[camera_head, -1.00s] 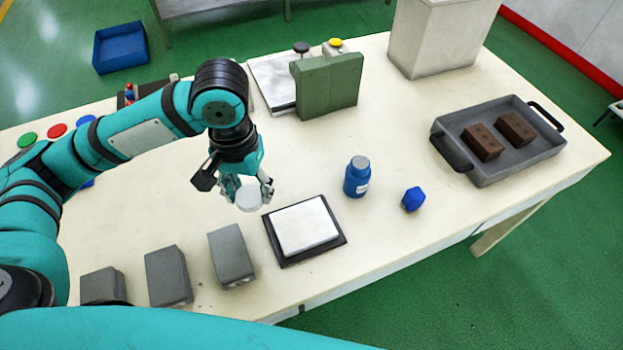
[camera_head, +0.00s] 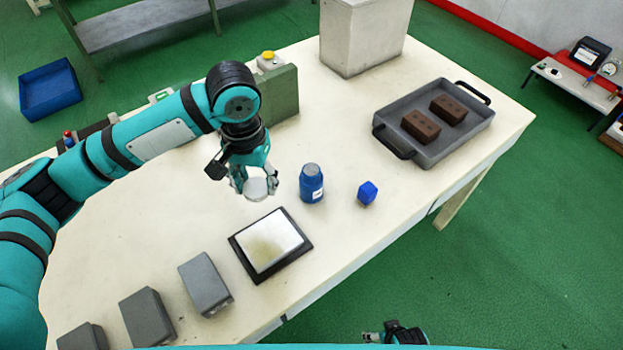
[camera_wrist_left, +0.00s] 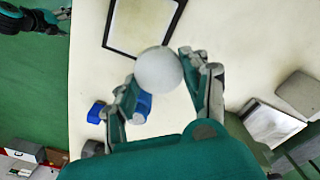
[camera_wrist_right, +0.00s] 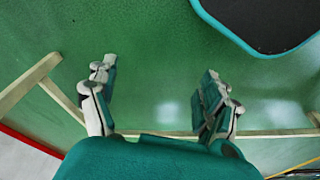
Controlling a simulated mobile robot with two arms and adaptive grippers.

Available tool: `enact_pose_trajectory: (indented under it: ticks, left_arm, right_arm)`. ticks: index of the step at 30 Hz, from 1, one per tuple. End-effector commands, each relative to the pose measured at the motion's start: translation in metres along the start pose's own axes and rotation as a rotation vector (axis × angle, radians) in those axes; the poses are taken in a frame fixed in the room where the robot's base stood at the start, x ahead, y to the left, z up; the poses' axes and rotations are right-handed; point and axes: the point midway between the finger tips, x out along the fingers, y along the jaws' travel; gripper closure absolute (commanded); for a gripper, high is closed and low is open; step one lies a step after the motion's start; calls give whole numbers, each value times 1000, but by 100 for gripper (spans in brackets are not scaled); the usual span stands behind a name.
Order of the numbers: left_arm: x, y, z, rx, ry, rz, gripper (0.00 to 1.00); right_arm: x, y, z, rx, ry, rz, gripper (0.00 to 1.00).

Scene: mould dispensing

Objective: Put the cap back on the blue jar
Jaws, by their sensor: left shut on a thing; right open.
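The blue jar (camera_head: 311,188) stands upright on the table with a pale grey top; no cap sits on it. My left gripper (camera_head: 255,184) is shut on a round white piece, which looks like the cap (camera_head: 259,188). It holds this above the table, left of the jar and apart from it. In the left wrist view, the cap (camera_wrist_left: 159,70) sits between the fingertips and partly hides the jar (camera_wrist_left: 144,103). My right gripper (camera_wrist_right: 157,75) is open and empty over the green floor; part of it shows at the bottom of the head view.
A scale with a pale plate (camera_head: 268,240) lies in front of the jar. A blue faceted block (camera_head: 367,193) is right of it. Several grey blocks (camera_head: 205,283) stand front left. A grey tray (camera_head: 440,145) holds two brown bricks. A green block (camera_head: 284,95) stands behind.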

Motion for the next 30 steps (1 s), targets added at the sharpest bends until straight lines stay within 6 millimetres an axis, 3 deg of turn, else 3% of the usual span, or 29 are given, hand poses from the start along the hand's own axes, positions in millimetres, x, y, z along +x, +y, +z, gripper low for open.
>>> enact_pose_trajectory:
  ticks: [1,3,9,12,15,18,21,25,30]
  left_arm:
    - [-8,11,-14,35,1,0,62]
    - [-11,23,-29,84,1,-1,62]
    - [-18,53,-68,208,1,-2,62]
    - [-22,66,-85,265,0,-2,62]
    - [-25,75,-98,311,-1,-1,62]
    - [-28,82,-108,343,0,-1,62]
    - [-27,84,-112,360,-1,0,62]
    - [-27,84,-112,362,-1,0,62]
    - [-27,85,-113,362,-1,1,62]
  right_arm:
    - [-33,0,-27,0,30,0,18]
    - [-69,0,-55,0,56,-1,18]
    - [-176,1,-111,-3,127,-2,18]
    - [-224,-6,-144,-24,219,-15,18]
    - [-255,-22,-183,-62,361,-42,18]
    - [-277,-43,-225,-108,532,-81,18]
    - [-285,-65,-257,-145,687,-122,18]
    - [-286,-86,-283,-179,833,-162,18]
    - [-288,-99,-296,-198,929,-188,18]
